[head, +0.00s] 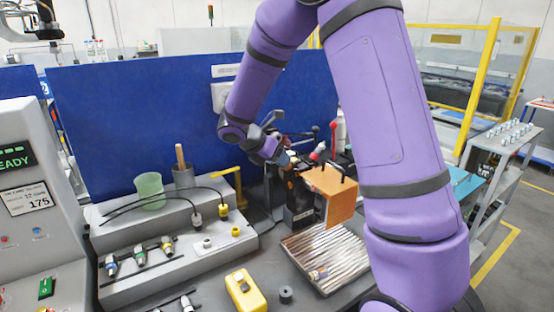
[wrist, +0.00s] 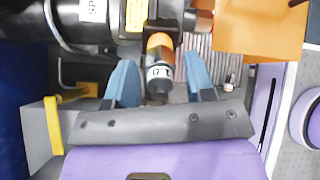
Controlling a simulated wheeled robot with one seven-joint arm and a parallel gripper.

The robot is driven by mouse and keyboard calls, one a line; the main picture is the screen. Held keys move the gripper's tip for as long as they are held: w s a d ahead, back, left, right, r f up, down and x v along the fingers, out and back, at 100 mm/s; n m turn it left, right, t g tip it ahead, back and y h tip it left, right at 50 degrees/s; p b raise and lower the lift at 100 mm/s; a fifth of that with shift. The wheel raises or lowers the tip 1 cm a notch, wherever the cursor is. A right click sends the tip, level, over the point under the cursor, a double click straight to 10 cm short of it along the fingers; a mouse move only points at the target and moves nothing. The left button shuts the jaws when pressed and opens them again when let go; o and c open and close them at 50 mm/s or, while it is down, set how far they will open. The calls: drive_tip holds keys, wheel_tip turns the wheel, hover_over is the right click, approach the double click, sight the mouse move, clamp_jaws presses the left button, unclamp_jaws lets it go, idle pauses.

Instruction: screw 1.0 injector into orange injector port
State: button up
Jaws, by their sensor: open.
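In the wrist view, the blue fingers of my gripper (wrist: 158,62) are open, one on each side of an injector (wrist: 160,77). The injector has a pale label band, too small to read surely, and a dark end. An orange collar (wrist: 159,42) sits directly above it, against the dark machine; I cannot tell whether this is the orange port or how far the injector is screwed in. Clear gaps show between the fingers and the injector. In the head view, my gripper (head: 284,158) is at the dark machine (head: 299,205), and the injector is hard to make out.
An orange plate (head: 330,194) juts out right of my gripper. Below it lies a ribbed metal tray (head: 325,250) with a small item. A grey rack (head: 190,257) with several injectors, a green cup (head: 150,188) and a yellow block (head: 246,289) stand left. A blue partition (head: 130,110) is behind.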

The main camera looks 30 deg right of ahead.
drive_tip(key=n, duration=0.4)
drive_tip(key=shift+n, duration=0.3)
drive_tip(key=n, duration=0.4)
drive_tip(key=shift+n, duration=0.3)
drive_tip(key=shift+n, duration=0.4)
drive_tip(key=n, duration=0.5)
drive_tip(key=shift+n, duration=0.4)
drive_tip(key=n, duration=0.5)
drive_tip(key=c, duration=0.9)
clamp_jaws()
